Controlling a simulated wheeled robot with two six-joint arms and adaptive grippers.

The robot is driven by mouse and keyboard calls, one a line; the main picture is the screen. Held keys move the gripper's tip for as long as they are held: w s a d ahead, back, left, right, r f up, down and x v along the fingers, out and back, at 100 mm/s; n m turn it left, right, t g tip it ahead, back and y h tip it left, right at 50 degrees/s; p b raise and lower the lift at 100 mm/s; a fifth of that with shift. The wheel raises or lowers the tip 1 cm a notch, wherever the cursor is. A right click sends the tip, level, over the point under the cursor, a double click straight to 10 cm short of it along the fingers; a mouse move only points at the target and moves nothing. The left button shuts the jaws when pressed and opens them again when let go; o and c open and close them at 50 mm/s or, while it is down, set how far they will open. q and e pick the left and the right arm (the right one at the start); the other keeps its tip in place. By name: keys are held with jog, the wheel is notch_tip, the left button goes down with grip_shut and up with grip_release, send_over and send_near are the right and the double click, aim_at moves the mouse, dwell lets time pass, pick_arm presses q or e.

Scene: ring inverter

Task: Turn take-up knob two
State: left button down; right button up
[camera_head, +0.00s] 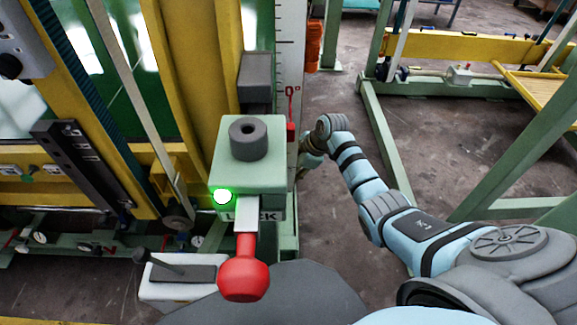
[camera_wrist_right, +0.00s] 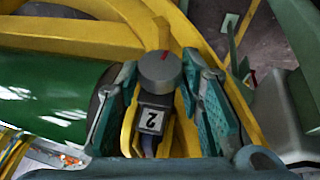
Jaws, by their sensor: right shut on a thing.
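Take-up knob two (camera_wrist_right: 160,70) is a grey round knob with a red mark on its top, in the right wrist view. Below it a plate with an upside-down number 2 (camera_wrist_right: 150,121) shows. My right gripper (camera_wrist_right: 161,75) has its teal fingers on either side of the knob and is shut on it. In the head view my right arm (camera_head: 355,170) reaches forward to the right of the green lock box; the knob and most of that gripper are hidden there. My left gripper is not in view.
The pale green lock box (camera_head: 235,180) has a grey cap, a lit green lamp (camera_head: 223,196) and a red-knobbed lever (camera_head: 244,280). A white ruled scale (camera_head: 290,50) stands behind it. Yellow beams surround the knob. Open floor (camera_head: 335,215) lies right of the box.

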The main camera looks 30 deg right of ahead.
jog(key=shift+w+d+f+g+y+b, duration=0.1)
jog(key=shift+g+y+b, duration=0.25)
jog(key=shift+g, duration=0.25)
jog(key=g+b, duration=0.1)
jog(key=b, duration=0.2)
jog(key=shift+f+m+g+y, duration=0.3)
jog(key=shift+f+y, duration=0.05)
jog(key=shift+f, duration=0.05)
jog(key=shift+r+b, duration=0.15)
jog(key=shift+b, duration=0.25)
jog(key=shift+r+g, duration=0.15)
jog(key=shift+g, duration=0.15)
jog(key=o, duration=1.1)
jog(key=shift+s, duration=0.25)
jog(key=shift+o, duration=0.3)
jog(key=shift+r, duration=0.2)
jog(key=s+v, duration=0.1)
jog(key=v, duration=1.1)
jog(key=shift+d, duration=0.4)
